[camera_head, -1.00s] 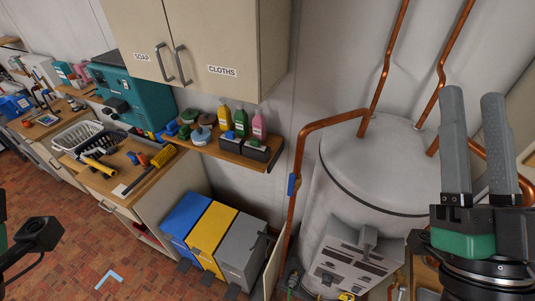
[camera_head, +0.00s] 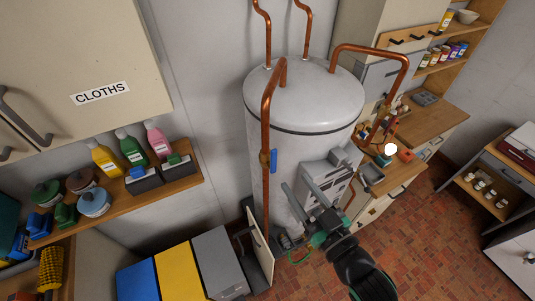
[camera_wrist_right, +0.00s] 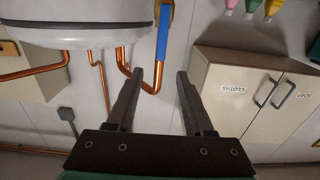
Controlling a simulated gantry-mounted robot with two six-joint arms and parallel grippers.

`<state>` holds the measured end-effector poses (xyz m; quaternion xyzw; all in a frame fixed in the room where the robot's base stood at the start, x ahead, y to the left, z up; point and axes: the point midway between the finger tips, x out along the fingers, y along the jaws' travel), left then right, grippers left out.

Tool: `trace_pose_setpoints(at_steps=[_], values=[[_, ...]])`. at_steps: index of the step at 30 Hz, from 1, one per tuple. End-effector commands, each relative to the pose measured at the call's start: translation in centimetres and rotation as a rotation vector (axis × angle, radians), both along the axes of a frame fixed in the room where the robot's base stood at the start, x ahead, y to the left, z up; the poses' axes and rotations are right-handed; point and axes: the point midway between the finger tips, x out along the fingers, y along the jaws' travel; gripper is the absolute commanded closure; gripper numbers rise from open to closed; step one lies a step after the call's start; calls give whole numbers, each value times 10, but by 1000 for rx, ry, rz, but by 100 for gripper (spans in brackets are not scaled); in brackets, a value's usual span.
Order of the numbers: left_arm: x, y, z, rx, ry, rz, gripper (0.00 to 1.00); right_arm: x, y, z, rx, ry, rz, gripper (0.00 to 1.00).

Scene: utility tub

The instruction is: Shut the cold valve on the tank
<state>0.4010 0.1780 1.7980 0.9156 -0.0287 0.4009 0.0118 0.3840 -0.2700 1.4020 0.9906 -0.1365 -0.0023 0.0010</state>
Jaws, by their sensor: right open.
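The white tank (camera_head: 305,105) stands against the wall with copper pipes on top. A copper pipe (camera_head: 266,120) runs down its left front side and carries a brass valve with a blue lever (camera_head: 273,161). The lever points along the pipe. My right gripper (camera_head: 299,186) is open and empty, below and right of the lever in the head view, apart from it. In the right wrist view the blue lever (camera_wrist_right: 162,35) shows beyond the open fingers (camera_wrist_right: 159,75), roughly in line with the gap. My left gripper is out of view.
A grey box (camera_head: 325,178) with slots sits on the tank's front, close to my right gripper. An open panel (camera_head: 262,258) stands below the pipe. Blue, yellow and grey bins (camera_head: 215,262) and a bottle shelf (camera_head: 150,190) are at left.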

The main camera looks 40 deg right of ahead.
Motion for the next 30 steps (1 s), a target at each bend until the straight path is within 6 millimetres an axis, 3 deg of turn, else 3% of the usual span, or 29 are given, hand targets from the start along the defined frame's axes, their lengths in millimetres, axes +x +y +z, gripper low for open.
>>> trace_pose_setpoints(at_steps=[7, 15, 21, 30], values=[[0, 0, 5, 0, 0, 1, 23, 18, -5, 3, 1, -3, -2, 48], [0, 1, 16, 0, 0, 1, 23, 75, -21, 4, 0, -3, -1, 48], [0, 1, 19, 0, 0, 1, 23, 106, -30, 2, 0, -4, 0, 48], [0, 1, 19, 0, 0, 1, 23, 113, -32, 1, 0, -4, 0, 48]])
